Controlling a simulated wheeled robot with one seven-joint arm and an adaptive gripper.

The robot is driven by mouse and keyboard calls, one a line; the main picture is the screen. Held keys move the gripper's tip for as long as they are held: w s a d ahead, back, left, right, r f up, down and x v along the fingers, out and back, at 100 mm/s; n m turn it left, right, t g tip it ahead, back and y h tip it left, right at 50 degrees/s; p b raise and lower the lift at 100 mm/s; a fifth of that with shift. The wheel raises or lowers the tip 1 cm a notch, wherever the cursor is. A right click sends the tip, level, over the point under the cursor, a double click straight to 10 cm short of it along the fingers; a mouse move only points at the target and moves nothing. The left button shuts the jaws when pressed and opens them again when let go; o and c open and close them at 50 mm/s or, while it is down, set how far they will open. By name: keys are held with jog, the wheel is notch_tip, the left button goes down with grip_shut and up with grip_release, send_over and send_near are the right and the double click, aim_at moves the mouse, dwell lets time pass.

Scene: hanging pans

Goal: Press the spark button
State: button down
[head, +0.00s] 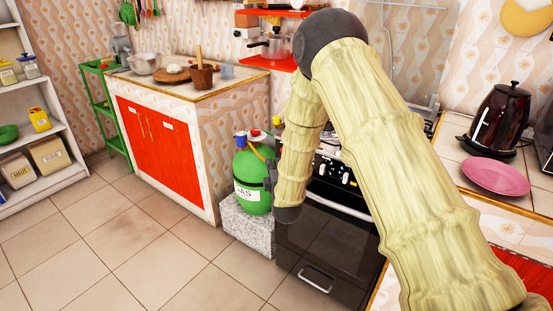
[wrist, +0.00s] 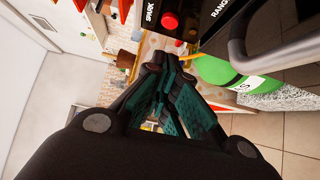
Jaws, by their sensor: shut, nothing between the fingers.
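In the wrist view, the spark button (wrist: 170,20) is a round red button on a black panel (wrist: 205,10), at the top of the picture. The word SPARK is printed beside it. My gripper (wrist: 157,62) is shut and empty, its dark green-padded fingers together. Its tips appear just below the button in the picture, with a small gap; the depth between them is hard to judge. In the head view, the black stove (head: 325,240) stands at the middle right with several knobs on its front panel. My arm covers part of the stove, and the gripper and button cannot be made out there.
A green gas cylinder (head: 252,182) stands on a speckled block left of the stove, with an orange hose. A counter with red doors (head: 158,140) is further left. A kettle (head: 498,120) and a pink plate (head: 495,176) are on the right counter. The floor in front is clear.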

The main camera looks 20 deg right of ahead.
jog(key=s, duration=0.6)
jog(key=shift+s+a, duration=0.3)
jog(key=shift+s, duration=0.05)
jog(key=shift+f, duration=0.15)
